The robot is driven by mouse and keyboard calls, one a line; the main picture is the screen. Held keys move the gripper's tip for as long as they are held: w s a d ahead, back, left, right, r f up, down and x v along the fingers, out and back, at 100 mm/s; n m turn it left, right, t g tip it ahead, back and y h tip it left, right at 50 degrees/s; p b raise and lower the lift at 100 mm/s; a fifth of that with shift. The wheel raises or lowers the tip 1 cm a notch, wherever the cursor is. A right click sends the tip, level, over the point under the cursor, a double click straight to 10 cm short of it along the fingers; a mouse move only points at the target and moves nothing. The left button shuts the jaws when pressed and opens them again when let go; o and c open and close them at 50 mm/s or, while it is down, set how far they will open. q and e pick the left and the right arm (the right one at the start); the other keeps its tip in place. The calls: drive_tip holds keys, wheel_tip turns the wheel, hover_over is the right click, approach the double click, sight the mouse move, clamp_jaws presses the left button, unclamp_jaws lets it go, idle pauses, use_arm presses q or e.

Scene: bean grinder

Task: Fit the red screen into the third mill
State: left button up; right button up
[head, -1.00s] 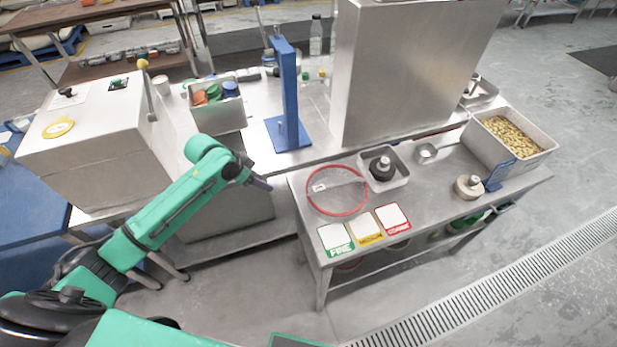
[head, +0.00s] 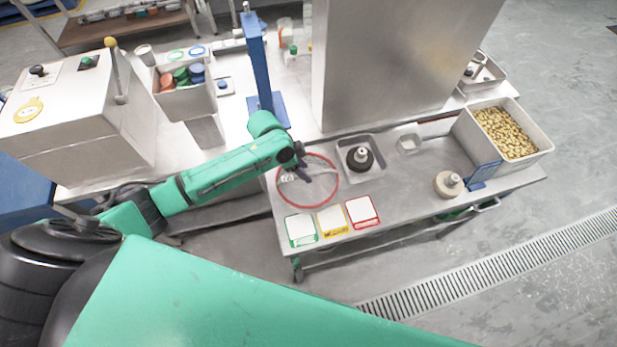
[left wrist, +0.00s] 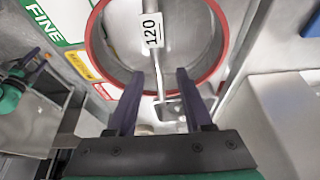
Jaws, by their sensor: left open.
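The red screen (head: 337,187) is a red ring with a metal bar across it and a white tag. It lies flat on the right-hand steel table. In the left wrist view its red rim (left wrist: 98,50) and a tag reading 120 show close up. My left gripper (head: 305,174) is above the ring, open, with nothing between its fingers. In the left wrist view its fingers (left wrist: 158,80) point toward the crossbar and the near rim. My right gripper seems to show at the left edge of that view (left wrist: 22,72), too small to read. I cannot tell which machine is the third mill.
Fine, medium and coarse cards (head: 331,221) lie in front of the ring. A tray with a dark knobbed part (head: 360,157) stands beside it, and a bean bin (head: 462,128) is farther right. A tall steel cabinet (head: 390,65) and blue post (head: 256,62) rise behind.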

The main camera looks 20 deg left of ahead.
use_arm(q)
drive_tip(key=shift+d+f, duration=0.1)
drive_tip(key=shift+f, duration=0.4)
drive_tip(key=shift+s+r, duration=0.1)
drive_tip(key=shift+s, duration=0.15)
drive_tip(key=shift+w, duration=0.1)
drive_tip(key=shift+f, duration=0.3)
drive_tip(key=c, duration=0.7)
clamp_jaws()
use_arm(e)
drive_tip(key=shift+w+a+r, duration=0.1)
drive_tip(key=shift+a+r, duration=0.1)
drive_tip(key=shift+a, duration=0.05)
use_arm(q)
drive_tip(key=shift+r, duration=0.1)
use_arm(e)
drive_tip(key=shift+d, duration=0.1)
